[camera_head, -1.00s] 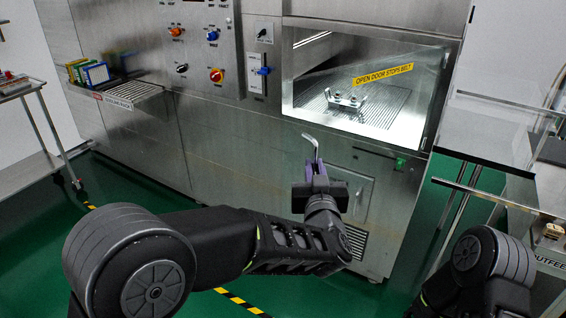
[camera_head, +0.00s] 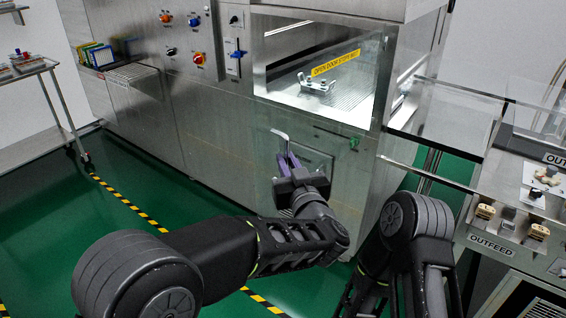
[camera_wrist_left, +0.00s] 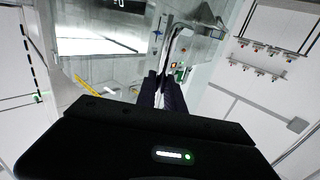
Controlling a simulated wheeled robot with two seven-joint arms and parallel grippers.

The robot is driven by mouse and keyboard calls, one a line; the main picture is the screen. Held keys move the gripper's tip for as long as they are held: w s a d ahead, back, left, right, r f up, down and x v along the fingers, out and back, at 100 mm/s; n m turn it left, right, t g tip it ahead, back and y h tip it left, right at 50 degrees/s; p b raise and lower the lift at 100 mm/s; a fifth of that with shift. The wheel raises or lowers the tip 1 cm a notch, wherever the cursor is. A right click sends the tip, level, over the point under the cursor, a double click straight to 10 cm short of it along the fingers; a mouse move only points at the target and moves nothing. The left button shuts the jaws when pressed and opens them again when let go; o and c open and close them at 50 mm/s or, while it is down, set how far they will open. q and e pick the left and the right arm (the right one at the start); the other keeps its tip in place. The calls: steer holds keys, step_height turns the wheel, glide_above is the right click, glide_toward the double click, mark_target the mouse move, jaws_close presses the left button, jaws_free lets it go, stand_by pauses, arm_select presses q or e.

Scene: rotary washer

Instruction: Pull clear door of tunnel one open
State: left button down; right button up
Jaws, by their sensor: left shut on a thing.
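The washer's clear door (camera_head: 345,85) carries a yellow "OPEN DOOR STOPS BELT" label (camera_head: 335,63) in the head view. The label slants against the frame of the lit tunnel opening, so the door appears swung outward; its edges are hard to see. My left gripper (camera_head: 286,160) is in front of the washer, below the opening. It is shut on a bent metal handle (camera_head: 279,133), which sticks up past the fingers. The handle also shows in the left wrist view (camera_wrist_left: 180,32). Its join to the clear door is not clear. My right arm shows at lower right; its gripper is out of view.
A metal fixture (camera_head: 318,84) sits on the tunnel floor. The control panel (camera_head: 185,35) is left of the opening. A clear-sided outfeed table (camera_head: 487,240) with small parts stands at the right. A cart (camera_head: 40,68) stands at far left. Green floor is open in front.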

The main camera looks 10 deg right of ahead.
arm_select(q)
steer(key=shift+d+r, duration=0.1)
steer(key=shift+r, duration=0.05)
steer(key=c, duration=1.5)
jaws_free()
steer(key=shift+d, duration=0.1)
steer(key=shift+o, duration=0.2)
steer(key=s+b, duration=0.2)
steer(key=s, duration=0.5)
steer(key=shift+s+d, duration=0.15)
steer(key=shift+s, duration=0.2)
